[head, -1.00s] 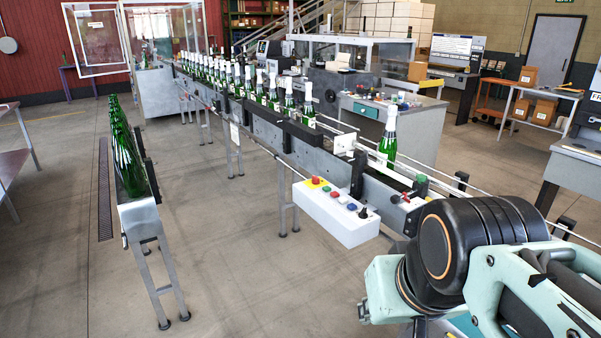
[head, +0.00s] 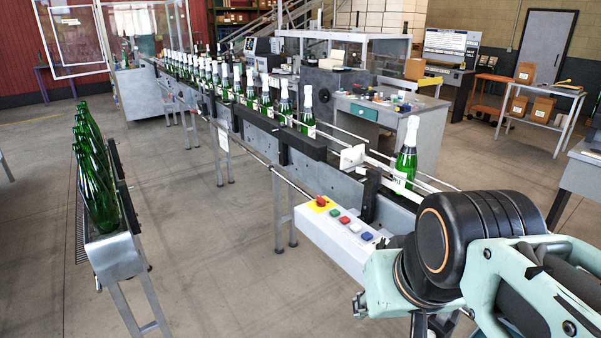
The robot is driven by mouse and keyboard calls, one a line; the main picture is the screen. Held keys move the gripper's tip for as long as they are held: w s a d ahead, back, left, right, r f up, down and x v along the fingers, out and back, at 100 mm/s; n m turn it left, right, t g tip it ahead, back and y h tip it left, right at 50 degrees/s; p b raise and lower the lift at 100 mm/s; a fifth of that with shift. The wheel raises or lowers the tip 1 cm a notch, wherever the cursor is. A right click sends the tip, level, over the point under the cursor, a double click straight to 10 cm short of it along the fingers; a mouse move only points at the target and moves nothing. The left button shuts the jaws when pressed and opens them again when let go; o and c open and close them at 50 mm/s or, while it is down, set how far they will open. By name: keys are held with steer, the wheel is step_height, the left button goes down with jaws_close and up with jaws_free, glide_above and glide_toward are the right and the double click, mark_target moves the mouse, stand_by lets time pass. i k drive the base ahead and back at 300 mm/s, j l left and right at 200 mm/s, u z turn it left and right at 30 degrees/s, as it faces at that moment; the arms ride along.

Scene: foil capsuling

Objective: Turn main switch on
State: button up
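A white control box (head: 335,243) is fixed to the near side of the conveyor. On its top are a red emergency button on a yellow plate (head: 320,202), a green button (head: 334,211), a red button (head: 344,220), a white button (head: 355,228) and a blue button (head: 367,236). A dark knob, likely the main switch (head: 382,243), sits at the box's right end, close against the outline of my arm in the picture. Its setting cannot be read. My arm covers the box's right end. My gripper's fingers are not in view.
The conveyor (head: 262,147) carries a row of foil-topped green bottles, with one bottle (head: 406,160) standing apart near my arm. At left, a narrow rack (head: 112,255) holds several green bottles. Open floor (head: 210,275) lies between rack and conveyor.

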mark_target(321, 202)
steer(key=i+j, duration=0.2)
steer(key=i, duration=0.3)
steer(key=i+j+z, duration=0.1)
steer(key=i, duration=0.4)
steer(key=j, duration=0.1)
